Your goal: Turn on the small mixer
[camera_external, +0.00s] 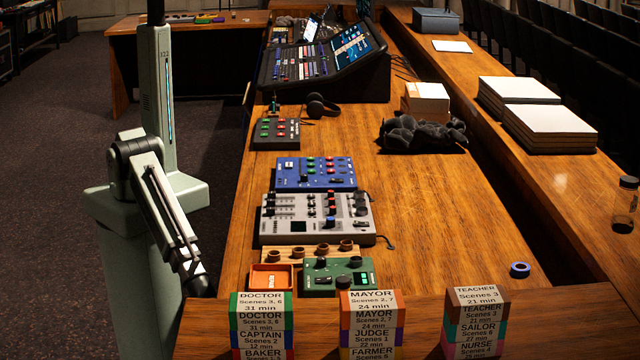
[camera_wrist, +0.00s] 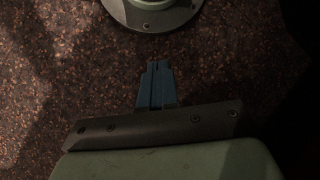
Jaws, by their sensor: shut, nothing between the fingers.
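Several small control units lie in a row on the wooden desk in the external view; which one is the small mixer is not certain. A light grey mixer (camera_external: 315,218) with knobs and sliders is the likeliest. A blue unit (camera_external: 315,174) with coloured knobs lies behind it, and a green unit (camera_external: 338,276) with knobs lies in front. My gripper is shut and empty in the wrist view (camera_wrist: 154,66), pointing over dark carpet. In the external view my arm hangs down at the desk's left edge, with its end low and apart from the units. No power switch can be made out.
A dark button box (camera_external: 275,134) and a large console (camera_external: 322,65) stand farther back. An orange tray (camera_external: 271,277) and stacks of labelled blocks (camera_external: 372,325) stand near the front. The desk's right middle is clear.

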